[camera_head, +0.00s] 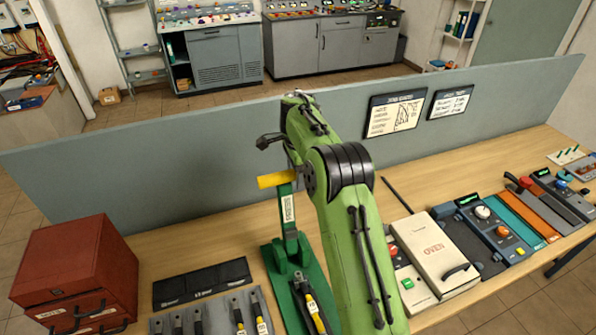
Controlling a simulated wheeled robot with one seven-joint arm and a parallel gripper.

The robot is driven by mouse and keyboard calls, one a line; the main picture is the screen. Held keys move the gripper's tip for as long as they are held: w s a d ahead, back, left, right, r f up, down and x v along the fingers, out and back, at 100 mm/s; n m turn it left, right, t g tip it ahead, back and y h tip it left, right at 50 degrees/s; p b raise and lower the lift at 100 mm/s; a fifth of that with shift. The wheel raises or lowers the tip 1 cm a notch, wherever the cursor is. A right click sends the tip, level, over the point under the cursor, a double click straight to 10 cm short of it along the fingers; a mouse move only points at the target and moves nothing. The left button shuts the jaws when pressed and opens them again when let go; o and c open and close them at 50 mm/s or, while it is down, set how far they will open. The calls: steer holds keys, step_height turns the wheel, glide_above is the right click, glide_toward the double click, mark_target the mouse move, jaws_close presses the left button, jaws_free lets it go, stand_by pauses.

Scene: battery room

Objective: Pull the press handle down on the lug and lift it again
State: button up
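A green press (290,222) stands on the bench near the middle, with a labelled upright post. Its yellow handle grip (276,180) sticks out to the left at the top and is raised. My gripper (266,141) is a small dark shape at the end of my green arm, above and slightly left of the handle, and looks apart from it. Its fingers are too small to tell open from shut. My arm hides the area right of the press. A lug cannot be made out at the press base.
A red drawer cabinet (74,268) stands at the left. A black pouch (202,283) and a grey tool rack (215,318) lie between it and the press. A grey partition (130,180) rises behind the bench.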

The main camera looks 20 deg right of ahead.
steer(key=shift+s+r, duration=0.15)
steer(key=shift+r, duration=0.15)
step_height(320, 180, up, 10)
steer(key=shift+s+a+r, duration=0.1)
steer(key=shift+a+r, duration=0.05)
steer(key=shift+r, duration=0.05)
steer(key=shift+s+d+r, duration=0.2)
steer(key=shift+s+r, duration=0.05)
steer(key=shift+r, duration=0.35)
